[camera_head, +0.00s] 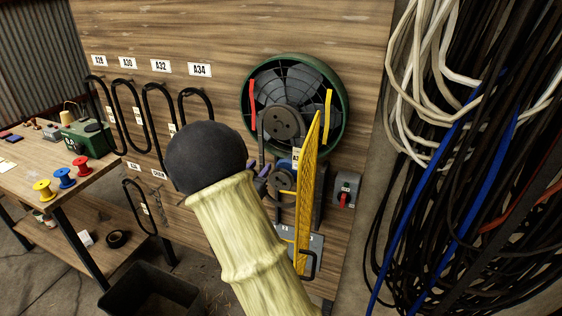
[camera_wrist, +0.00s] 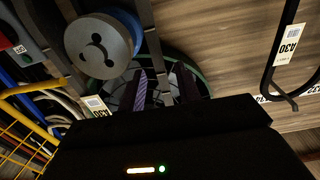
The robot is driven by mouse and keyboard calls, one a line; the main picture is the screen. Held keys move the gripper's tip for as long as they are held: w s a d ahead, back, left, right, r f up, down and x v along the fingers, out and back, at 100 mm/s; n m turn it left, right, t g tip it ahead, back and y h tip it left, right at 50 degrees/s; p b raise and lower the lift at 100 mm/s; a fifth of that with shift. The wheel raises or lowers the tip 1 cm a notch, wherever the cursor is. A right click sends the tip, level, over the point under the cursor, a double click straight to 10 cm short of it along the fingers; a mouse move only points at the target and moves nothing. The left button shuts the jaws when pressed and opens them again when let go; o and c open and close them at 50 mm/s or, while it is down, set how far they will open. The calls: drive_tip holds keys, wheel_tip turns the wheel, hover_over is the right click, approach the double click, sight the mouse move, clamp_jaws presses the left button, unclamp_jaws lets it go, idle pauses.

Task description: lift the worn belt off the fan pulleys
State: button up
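The fan (camera_head: 300,85) in its green ring hangs on the wooden panel, with a dark fan pulley (camera_head: 283,122) at its hub. A smaller motor pulley (camera_head: 282,179) sits below; it shows large and grey in the wrist view (camera_wrist: 98,46). The dark belt (camera_head: 261,148) runs between the pulleys; a strand (camera_wrist: 157,55) passes down toward my fingers in the wrist view. My gripper (camera_wrist: 162,90) is open, its purple fingers apart, one on each side of that strand. Contact cannot be told. In the head view my arm hides most of the gripper.
The yellow mesh guard (camera_head: 308,190) stands swung out just right of the pulleys. A switch box (camera_head: 345,190) with a red handle is beyond it. Spare belts (camera_head: 160,120) hang at left. Cables (camera_head: 460,150) hang at right. A bench (camera_head: 85,190) holds spools.

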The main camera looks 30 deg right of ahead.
sight(261, 163)
drive_tip(key=x, duration=0.1)
drive_tip(key=p+x, duration=0.1)
drive_tip(key=x, duration=0.2)
drive_tip(key=shift+r+p, duration=0.3)
drive_tip(key=shift+w+d+f, duration=0.1)
drive_tip(key=shift+w+d, duration=0.2)
drive_tip(key=shift+w, duration=0.05)
drive_tip(key=shift+c, duration=0.2)
clamp_jaws()
